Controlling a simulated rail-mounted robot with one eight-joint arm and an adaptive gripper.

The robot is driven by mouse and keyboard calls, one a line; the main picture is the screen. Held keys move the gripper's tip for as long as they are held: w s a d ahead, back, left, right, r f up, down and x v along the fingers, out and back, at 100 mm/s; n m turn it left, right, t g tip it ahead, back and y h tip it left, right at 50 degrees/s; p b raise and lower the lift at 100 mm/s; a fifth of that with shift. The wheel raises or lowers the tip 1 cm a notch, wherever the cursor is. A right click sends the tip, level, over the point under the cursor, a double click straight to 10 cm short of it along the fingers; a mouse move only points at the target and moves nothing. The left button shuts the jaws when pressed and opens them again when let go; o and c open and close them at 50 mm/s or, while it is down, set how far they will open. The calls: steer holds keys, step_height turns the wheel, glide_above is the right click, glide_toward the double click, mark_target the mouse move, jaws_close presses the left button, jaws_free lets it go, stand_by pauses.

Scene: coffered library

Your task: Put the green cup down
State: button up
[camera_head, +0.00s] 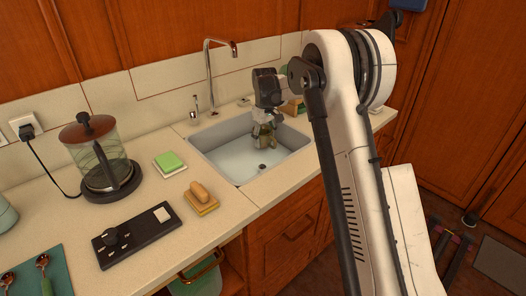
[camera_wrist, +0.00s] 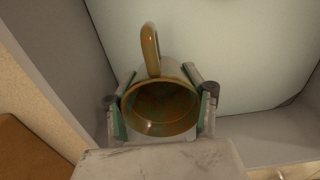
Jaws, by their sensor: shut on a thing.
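The green cup (camera_wrist: 160,128) looks olive-brown in the wrist view, with its round mouth facing the camera and its handle pointing up in the picture. My gripper (camera_wrist: 161,100) is shut on it, one finger on each side of its body. In the head view, my gripper (camera_head: 265,128) points down into the sink (camera_head: 228,160), with the cup (camera_head: 267,142) at its fingers. The cup is small and partly covered there. I cannot tell whether its underside touches the sink floor.
A tall faucet (camera_head: 209,80) stands behind the sink. To the left on the counter are a glass kettle (camera_head: 97,160), a green sponge (camera_head: 168,160), a brush (camera_head: 201,195) and a black power strip (camera_head: 137,235). The sink floor around the drain is clear.

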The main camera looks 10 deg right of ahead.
mark_target(264, 147)
steer(key=shift+f+b, duration=0.3)
steer(key=shift+f, duration=1.75)
steer(key=shift+f, duration=0.2)
steer(key=o, duration=1.3)
steer(key=shift+r, duration=0.1)
